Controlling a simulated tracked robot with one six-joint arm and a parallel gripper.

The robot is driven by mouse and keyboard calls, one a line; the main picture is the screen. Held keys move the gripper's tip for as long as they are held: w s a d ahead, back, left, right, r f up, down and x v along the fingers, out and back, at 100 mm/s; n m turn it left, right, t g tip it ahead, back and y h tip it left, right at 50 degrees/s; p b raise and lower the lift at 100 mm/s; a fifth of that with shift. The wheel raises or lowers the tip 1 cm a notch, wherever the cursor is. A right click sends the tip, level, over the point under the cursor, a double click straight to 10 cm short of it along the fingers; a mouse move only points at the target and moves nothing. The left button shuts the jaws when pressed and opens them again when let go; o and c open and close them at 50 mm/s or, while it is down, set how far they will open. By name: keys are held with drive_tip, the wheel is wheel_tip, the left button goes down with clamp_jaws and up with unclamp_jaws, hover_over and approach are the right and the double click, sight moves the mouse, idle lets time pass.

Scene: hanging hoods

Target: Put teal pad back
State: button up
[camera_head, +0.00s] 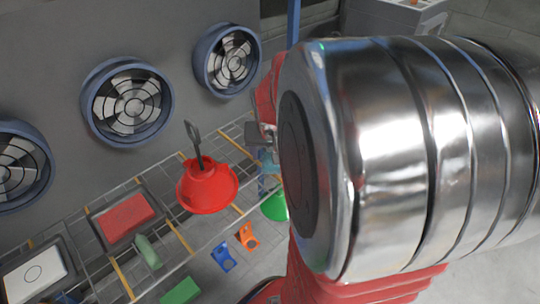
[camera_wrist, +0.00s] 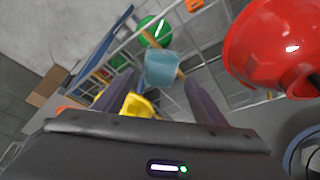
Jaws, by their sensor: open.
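The teal pad (camera_wrist: 161,67) is a small light-blue block in the wrist view, just past and between my fingertips. My gripper (camera_wrist: 160,84) is open, with one finger on each side of the pad's near end; I cannot tell whether either touches it. In the head view my gripper is mostly hidden behind my own arm. A small bluish patch (camera_head: 268,158) beside the arm may be the pad. A tray (camera_head: 93,217) on the wire rack holds a red pad (camera_head: 126,217). Another tray (camera_head: 68,262) holds a white pad (camera_head: 35,278).
A red hood (camera_head: 207,190) hangs close by, at the right of the wrist view (camera_wrist: 275,50). A green hood (camera_head: 274,206) is below. Orange brackets (camera_head: 248,236), a pale green cylinder (camera_head: 148,252) and a green block (camera_head: 180,291) are near the wire rack (camera_head: 168,210). Wall fans (camera_head: 128,104) stand behind.

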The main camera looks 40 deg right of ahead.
drive_tip(key=v, duration=0.8)
drive_tip(key=shift+r, duration=0.45)
drive_tip(key=shift+a, duration=0.15)
drive_tip(key=s+a+r+n+t+y, duration=0.1)
drive_tip(key=s+a+n, duration=0.2)
drive_tip(key=a, duration=0.8)
drive_tip(key=s+a+r+n+t+y, duration=0.1)
drive_tip(key=a+n, duration=0.4)
drive_tip(key=a, duration=0.7)
drive_tip(key=shift+s+a+n+y, duration=0.3)
drive_tip(key=shift+s+y, duration=0.3)
drive_tip(key=shift+s, duration=0.55)
drive_tip(key=shift+d+r, duration=0.1)
drive_tip(key=shift+c, duration=0.4)
